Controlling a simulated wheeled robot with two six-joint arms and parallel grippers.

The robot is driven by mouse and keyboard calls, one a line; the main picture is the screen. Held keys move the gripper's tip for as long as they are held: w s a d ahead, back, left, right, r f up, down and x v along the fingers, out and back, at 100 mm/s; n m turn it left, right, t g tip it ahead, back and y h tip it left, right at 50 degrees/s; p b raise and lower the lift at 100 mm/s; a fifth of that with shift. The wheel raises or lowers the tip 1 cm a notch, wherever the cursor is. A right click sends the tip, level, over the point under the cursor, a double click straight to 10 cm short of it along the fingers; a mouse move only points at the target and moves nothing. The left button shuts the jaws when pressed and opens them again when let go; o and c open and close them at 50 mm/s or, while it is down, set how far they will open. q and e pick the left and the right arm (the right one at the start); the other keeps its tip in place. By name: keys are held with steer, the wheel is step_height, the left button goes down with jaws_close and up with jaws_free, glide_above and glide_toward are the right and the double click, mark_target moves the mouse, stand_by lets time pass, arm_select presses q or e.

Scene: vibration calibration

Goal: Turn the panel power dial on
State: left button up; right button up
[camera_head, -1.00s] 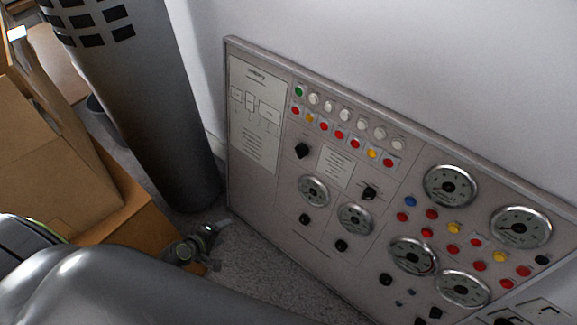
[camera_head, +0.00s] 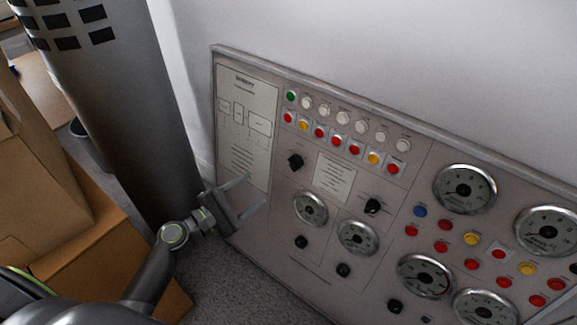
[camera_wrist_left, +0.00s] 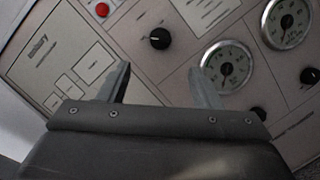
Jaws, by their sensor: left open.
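The grey control panel (camera_head: 240,215) leans against the white wall. Several black dials show on it, and I cannot tell from labels which is the power dial. One black dial (camera_head: 295,162) is at the upper left of the panel, right of the printed diagram; it also shows in the left wrist view (camera_wrist_left: 160,39), ahead of the fingers. Another black dial (camera_head: 372,206) is further right. My left gripper (camera_head: 252,196) is open and empty in front of the panel's left part, apart from the dials; its fingers (camera_wrist_left: 160,85) show in the left wrist view. My right gripper is out of view.
Round gauges (camera_head: 310,208) and rows of coloured buttons (camera_head: 337,140) cover the panel. A dark grey cylinder (camera_head: 120,110) stands left of it. Cardboard boxes (camera_head: 75,255) are at the left. Speckled floor shows below the panel.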

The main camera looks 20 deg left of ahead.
mark_target(294, 163)
arm_select(q)
steer(key=x, duration=1.3)
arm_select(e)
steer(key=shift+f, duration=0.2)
arm_select(q)
steer(key=shift+d, duration=0.1)
steer(key=shift+c, duration=0.4)
steer(key=c, duration=0.9)
